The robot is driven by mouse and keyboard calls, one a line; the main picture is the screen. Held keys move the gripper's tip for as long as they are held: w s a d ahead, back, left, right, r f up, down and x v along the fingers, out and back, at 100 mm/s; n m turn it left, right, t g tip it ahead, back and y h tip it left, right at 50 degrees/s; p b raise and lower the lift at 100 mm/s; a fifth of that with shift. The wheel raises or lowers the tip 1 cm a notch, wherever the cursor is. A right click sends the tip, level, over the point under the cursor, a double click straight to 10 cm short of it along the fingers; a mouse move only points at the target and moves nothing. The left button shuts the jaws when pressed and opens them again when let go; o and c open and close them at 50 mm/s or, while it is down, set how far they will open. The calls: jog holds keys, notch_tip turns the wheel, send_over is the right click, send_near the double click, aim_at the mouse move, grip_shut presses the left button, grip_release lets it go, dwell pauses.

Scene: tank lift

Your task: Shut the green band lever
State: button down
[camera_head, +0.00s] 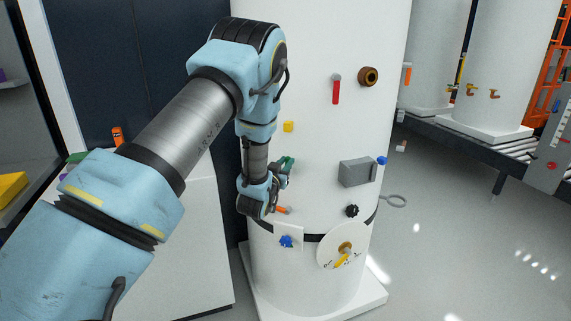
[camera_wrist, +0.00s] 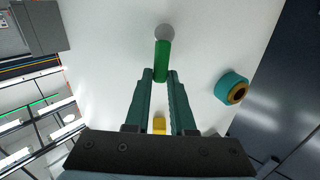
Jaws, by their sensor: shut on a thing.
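The green band lever (camera_wrist: 162,62) shows in the wrist view as a short green bar running from a grey round pivot (camera_wrist: 164,32) on the white tank (camera_head: 320,50). My gripper (camera_wrist: 160,75) has its two dark green fingers on either side of the lever's free end, shut on it. In the head view my arm comes down in front of the tank's left side, and my wrist hides most of the lever area. A small green patch shows beside the wrist; I cannot tell whether it is finger or lever.
A yellow block (camera_head: 288,126), a red lever (camera_head: 336,89), a brown ring (camera_head: 368,76), a grey box (camera_head: 357,172) and an orange lever (camera_head: 283,210) are on the tank. A teal ring (camera_wrist: 225,84) sits beside my fingers. Open floor (camera_head: 450,220) lies to the right.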

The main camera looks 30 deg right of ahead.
jog(key=shift+b, duration=0.3)
jog(key=m+b, duration=0.2)
jog(key=b, duration=0.1)
jog(key=s+d+f+m+b, duration=0.1)
jog(key=m+b, duration=0.2)
jog(key=b, duration=0.1)
jog(key=s+d+f+m+b, duration=0.1)
jog(key=m+b, duration=0.2)
jog(key=shift+s+d, duration=0.15)
jog(key=shift+s, duration=0.05)
jog(key=m+b, duration=0.2)
jog(key=b, duration=0.1)
jog(key=f+m+b, duration=0.1)
jog(key=m, duration=0.1)
jog(key=shift+s+d+f+b, duration=0.1)
jog(key=shift+s+d+b, duration=0.25)
jog(key=shift+s, duration=0.05)
jog(key=shift+s+d+f+m+b, duration=0.1)
jog(key=shift+f+m+b, duration=0.1)
jog(key=shift+m+b, duration=0.4)
jog(key=shift+s+f+m+b, duration=0.15)
jog(key=shift+m+b, duration=0.25)
jog(key=shift+m, duration=0.3)
jog(key=shift+w, duration=0.1)
jog(key=c, duration=0.8)
grip_release()
jog(key=shift+o, duration=0.2)
